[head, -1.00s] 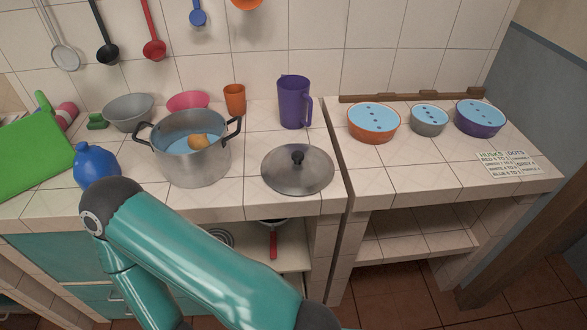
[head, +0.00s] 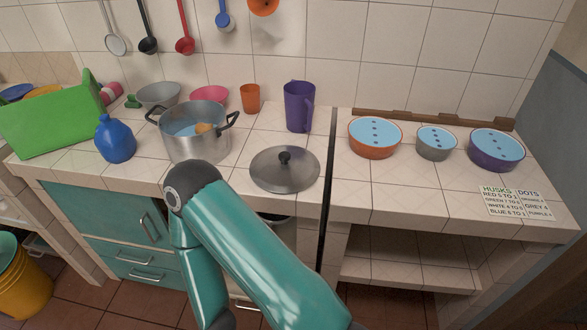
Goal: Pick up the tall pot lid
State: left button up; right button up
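The pot lid (head: 285,170) is a round grey metal disc with a black knob on top. It lies flat on the tiled counter, right of the metal pot (head: 197,143). The pot stands uncovered, with blue contents and an orange-brown item inside. One of my teal arms is in front of the counter, its elbow just below the pot and left of the lid. No gripper shows in the head view. Nothing is seen touching the lid.
A purple pitcher (head: 299,107) and an orange cup (head: 250,98) stand behind the lid. A blue jug (head: 115,139) stands left of the pot. Three bowls, one orange (head: 375,148), are on the right counter. A dark gap separates the counters. Tiles right of the lid are free.

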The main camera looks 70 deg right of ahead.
aim_at(281, 169)
jog(key=z, duration=1)
jog(key=i, duration=0.5)
jog(key=z, duration=0.3)
